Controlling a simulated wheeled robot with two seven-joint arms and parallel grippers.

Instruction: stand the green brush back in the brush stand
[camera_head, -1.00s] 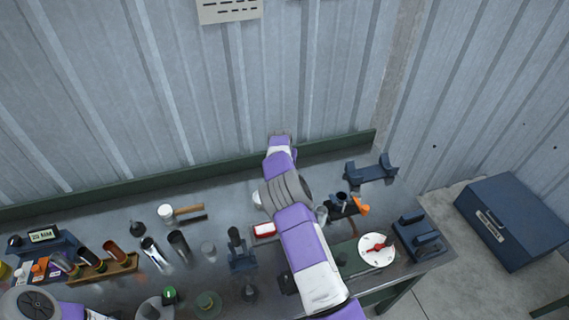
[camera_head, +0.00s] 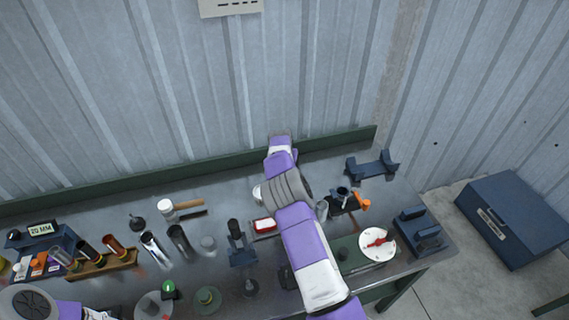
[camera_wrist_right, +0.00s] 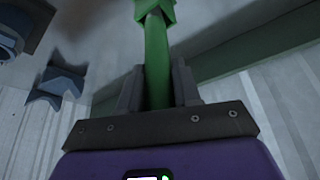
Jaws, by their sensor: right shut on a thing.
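The green brush (camera_wrist_right: 158,57) is in my right gripper (camera_wrist_right: 158,88), as the right wrist view shows. The two fingers are shut on its straight green handle, and a wider green part flares at the picture's top edge. In the head view my right arm reaches over the bench from below, and its gripper and the brush cannot be made out. I cannot tell for sure which holder is the brush stand; a navy stand (camera_head: 242,256) with a dark upright cylinder is left of the arm.
The metal bench (camera_head: 120,215) is crowded. Right of my arm are a navy cradle (camera_head: 371,166), a white dial (camera_head: 378,244) and a navy block (camera_head: 418,234). A wooden tube rack (camera_head: 103,266) is at left. A green rail (camera_head: 190,180) and corrugated wall close the back.

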